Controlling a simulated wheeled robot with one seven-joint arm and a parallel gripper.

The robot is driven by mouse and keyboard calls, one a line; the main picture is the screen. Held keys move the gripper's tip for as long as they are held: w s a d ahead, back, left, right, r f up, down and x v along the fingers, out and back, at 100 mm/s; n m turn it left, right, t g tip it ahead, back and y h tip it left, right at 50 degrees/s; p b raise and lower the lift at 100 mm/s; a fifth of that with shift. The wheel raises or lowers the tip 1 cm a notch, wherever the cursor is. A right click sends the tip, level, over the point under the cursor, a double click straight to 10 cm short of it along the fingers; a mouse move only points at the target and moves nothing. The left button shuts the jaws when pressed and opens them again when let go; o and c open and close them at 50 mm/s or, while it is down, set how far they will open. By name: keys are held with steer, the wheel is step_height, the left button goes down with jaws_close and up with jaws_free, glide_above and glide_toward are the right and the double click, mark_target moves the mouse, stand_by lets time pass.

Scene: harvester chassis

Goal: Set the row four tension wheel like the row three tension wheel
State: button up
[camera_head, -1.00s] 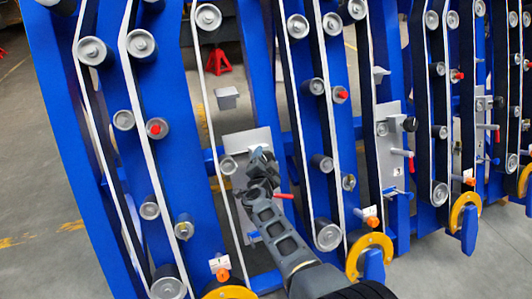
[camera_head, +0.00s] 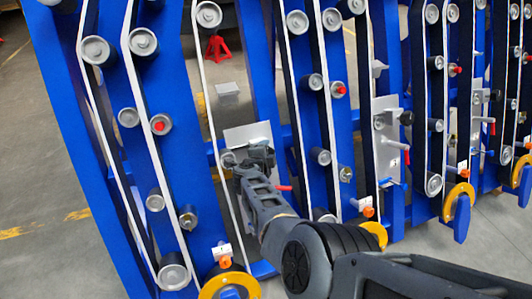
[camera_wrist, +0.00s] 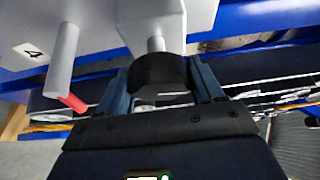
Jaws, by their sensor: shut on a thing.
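The gripper hides the knob in the head view. A similar plate (camera_head: 391,108) to the right has a black knob (camera_head: 406,118) and red lever (camera_head: 398,145).
Blue uprights with several rollers and pale belts surround the plate. Yellow rings (camera_head: 230,284) with orange-tipped parts sit low on the rows. A red stand (camera_head: 217,48) is on the floor behind. Open floor (camera_head: 45,160) lies to the left.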

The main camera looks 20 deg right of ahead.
steer(key=shift+f, duration=0.1)
stand_by(0.3)
steer(key=o, duration=1)
steer(key=shift+c, duration=0.2)
steer(key=shift+s+a+r+p, duration=0.25)
steer(key=shift+s+r+p, duration=0.1)
steer(key=shift+p, duration=0.2)
steer(key=p+v, duration=0.5)
steer(key=v, duration=0.1)
steer(key=shift+s+a, duration=0.2)
steer(key=shift+s, duration=0.15)
